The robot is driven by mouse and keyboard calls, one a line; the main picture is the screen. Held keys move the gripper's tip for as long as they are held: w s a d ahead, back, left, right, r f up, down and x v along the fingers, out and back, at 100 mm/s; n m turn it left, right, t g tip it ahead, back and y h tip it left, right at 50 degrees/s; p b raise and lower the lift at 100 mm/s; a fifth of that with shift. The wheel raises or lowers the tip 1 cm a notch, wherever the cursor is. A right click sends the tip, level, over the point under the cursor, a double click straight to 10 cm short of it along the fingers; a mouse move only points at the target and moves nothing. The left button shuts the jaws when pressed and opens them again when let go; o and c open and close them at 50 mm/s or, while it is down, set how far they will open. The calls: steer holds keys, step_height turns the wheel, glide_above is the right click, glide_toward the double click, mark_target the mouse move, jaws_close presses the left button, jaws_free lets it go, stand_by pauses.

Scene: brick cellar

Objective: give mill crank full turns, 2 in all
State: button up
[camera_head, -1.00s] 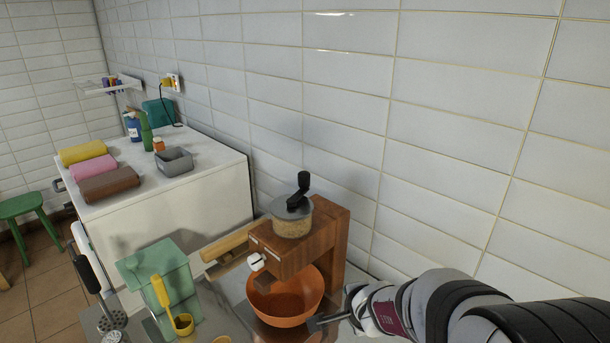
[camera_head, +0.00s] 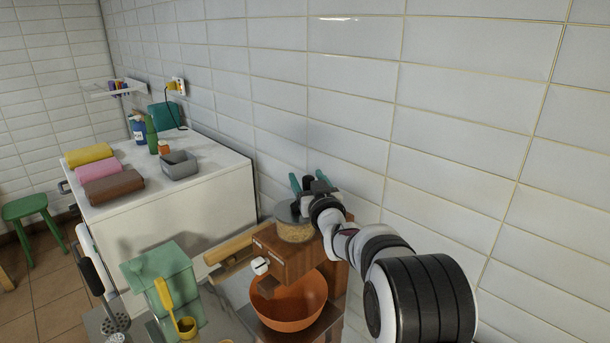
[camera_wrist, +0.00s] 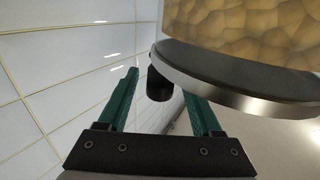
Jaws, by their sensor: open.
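The mill is a wooden stand (camera_head: 284,250) with a round jar of grain (camera_head: 295,232) on top. Its black crank knob (camera_head: 307,184) stands above the jar's lid, and the knob (camera_wrist: 159,86) also shows in the wrist view. My gripper (camera_head: 308,181) is above the jar with its green fingers open, one on each side of the knob. In the wrist view my gripper (camera_wrist: 158,84) shows the knob between the fingers, apparently without contact. The crank arm is mostly hidden by my gripper in the head view.
An orange bowl (camera_head: 290,307) sits under the mill. A teal box (camera_head: 160,262) and a yellow scoop (camera_head: 163,293) stand to its left. The tiled wall (camera_head: 345,150) runs close behind the mill. A white cabinet (camera_head: 205,201) holds rolled towels, bottles and a grey bin.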

steer(key=shift+x, duration=1.2)
jaws_close()
